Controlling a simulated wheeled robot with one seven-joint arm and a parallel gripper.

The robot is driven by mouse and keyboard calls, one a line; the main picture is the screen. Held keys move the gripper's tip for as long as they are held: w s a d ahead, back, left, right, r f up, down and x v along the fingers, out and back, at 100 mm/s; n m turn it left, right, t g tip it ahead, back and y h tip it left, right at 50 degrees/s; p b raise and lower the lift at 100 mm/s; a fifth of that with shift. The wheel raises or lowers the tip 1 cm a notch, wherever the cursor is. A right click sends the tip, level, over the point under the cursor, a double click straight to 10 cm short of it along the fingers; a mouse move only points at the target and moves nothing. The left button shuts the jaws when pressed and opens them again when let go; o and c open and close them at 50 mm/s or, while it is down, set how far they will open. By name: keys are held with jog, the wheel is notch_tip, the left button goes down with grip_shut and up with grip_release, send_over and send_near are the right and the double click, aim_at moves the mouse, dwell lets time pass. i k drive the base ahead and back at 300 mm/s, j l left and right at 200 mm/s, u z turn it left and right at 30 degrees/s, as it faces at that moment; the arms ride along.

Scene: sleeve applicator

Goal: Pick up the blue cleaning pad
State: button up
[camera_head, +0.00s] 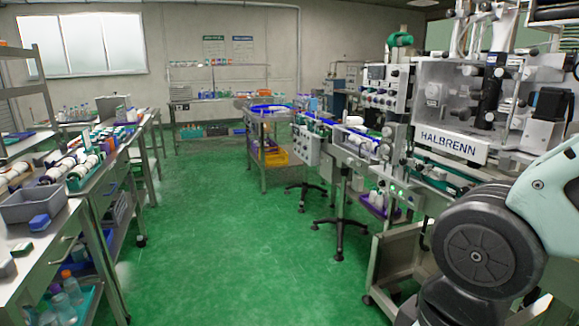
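A small blue block (39,222) that looks like the blue cleaning pad lies on the near-left steel table (62,228). It sits just in front of a grey bin (28,207). At this size I cannot make out its texture. My gripper is out of view. Only part of my own arm shows at the lower right, far across the aisle from the blue block.
White rolls (75,172) lie behind the bin. Bottles (68,288) stand on the shelf below. The HALBRENN machine (450,140) stands at right. The green floor (215,240) between is clear.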

aim_at(40, 223)
jog(key=u, duration=1.6)
jog(key=z, duration=1.85)
jog(key=u, duration=1.9)
